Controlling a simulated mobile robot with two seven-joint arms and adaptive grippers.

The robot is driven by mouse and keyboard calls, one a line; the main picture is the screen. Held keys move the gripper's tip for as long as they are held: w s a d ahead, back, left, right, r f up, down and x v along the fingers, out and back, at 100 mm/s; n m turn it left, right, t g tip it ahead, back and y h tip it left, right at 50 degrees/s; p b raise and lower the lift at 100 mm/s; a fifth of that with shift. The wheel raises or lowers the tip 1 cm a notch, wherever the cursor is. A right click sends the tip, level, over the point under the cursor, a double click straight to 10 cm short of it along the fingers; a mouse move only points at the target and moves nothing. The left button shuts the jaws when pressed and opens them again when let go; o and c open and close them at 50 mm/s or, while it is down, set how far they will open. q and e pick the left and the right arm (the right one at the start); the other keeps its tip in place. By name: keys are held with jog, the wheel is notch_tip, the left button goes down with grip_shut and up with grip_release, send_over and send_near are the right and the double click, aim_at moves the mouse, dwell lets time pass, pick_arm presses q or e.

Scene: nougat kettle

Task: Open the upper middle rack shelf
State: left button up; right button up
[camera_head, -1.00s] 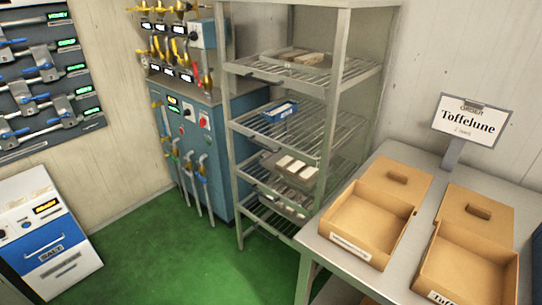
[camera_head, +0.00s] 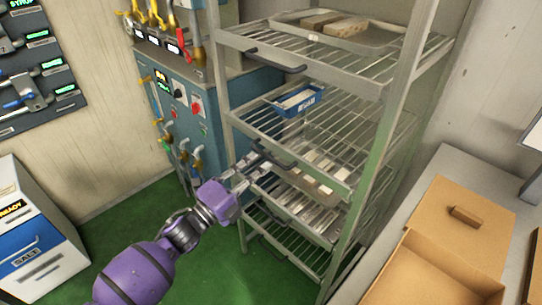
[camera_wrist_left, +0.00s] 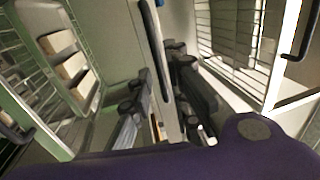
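The metal rack (camera_head: 229,150) stands in the middle of the head view. Its upper middle shelf (camera_head: 340,178) is a wire shelf carrying a blue tray (camera_head: 297,100). A dark handle (camera_head: 277,155) is on its front edge. My left gripper (camera_head: 252,167), on a purple arm, is at this handle. In the left wrist view the fingers (camera_wrist_left: 163,95) are apart, with the pale shelf edge and dark handle (camera_wrist_left: 148,18) running between them. Whether they touch it is hard to tell. The shelf looks pushed in. My right gripper is not in view.
The top shelf (camera_head: 345,76) holds a tray of brown blocks, and lower shelves hold trays with pale blocks. A blue machine (camera_head: 165,100) stands left of the rack. A table (camera_head: 455,165) with cardboard boxes is at right. Green floor (camera_head: 225,270) is clear in front.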

aim_at(269, 156)
pick_arm(q)
jog(key=x, duration=0.5)
jog(key=shift+w, duration=0.1)
jog(key=shift+c, duration=0.2)
grip_shut()
